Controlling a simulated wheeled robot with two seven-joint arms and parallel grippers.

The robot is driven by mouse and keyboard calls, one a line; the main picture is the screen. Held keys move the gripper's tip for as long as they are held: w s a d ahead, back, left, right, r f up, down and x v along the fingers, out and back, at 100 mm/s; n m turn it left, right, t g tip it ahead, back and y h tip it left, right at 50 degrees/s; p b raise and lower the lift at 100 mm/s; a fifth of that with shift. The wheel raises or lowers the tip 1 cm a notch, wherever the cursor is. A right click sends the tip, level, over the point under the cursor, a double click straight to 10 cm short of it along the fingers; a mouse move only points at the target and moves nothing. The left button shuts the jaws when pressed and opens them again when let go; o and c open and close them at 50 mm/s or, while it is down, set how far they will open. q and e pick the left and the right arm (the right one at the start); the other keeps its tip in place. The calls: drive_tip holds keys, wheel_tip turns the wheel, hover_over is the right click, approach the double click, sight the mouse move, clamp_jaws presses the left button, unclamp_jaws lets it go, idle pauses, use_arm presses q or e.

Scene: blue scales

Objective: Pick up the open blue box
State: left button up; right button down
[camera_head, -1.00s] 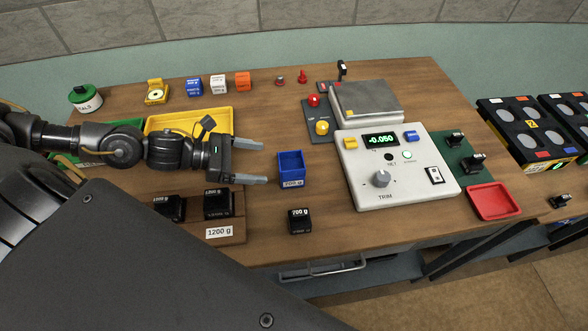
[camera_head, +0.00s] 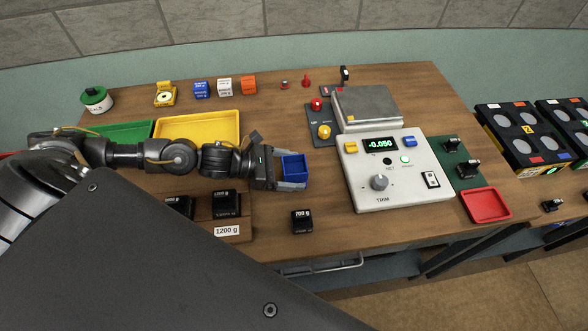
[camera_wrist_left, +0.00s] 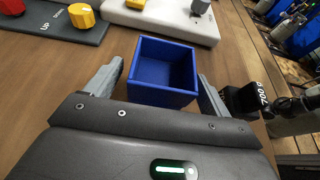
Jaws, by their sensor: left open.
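The open blue box (camera_head: 294,166) stands upright on the wooden table, left of the white scale console. My left gripper (camera_head: 292,171) reaches it from the left, with one finger on each side of the box. In the left wrist view the box (camera_wrist_left: 162,72) sits between the two grey fingers of the left gripper (camera_wrist_left: 160,85), its empty inside facing up. The jaws are open; a gap shows between the left finger and the box, and the right finger is close to its wall. My right gripper is not in view.
A black 700 g weight (camera_head: 302,221) stands in front of the box. The scale console (camera_head: 392,185) is to the right. A yellow tray (camera_head: 230,120) and a green tray (camera_head: 125,131) lie behind my arm. A wooden holder with black weights is front left.

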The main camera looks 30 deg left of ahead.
sight(305, 166)
use_arm(q)
drive_tip(key=shift+x, duration=0.9)
drive_tip(key=shift+w+d+f, duration=0.1)
drive_tip(key=shift+d, duration=0.05)
drive_tip(key=c, duration=1.1)
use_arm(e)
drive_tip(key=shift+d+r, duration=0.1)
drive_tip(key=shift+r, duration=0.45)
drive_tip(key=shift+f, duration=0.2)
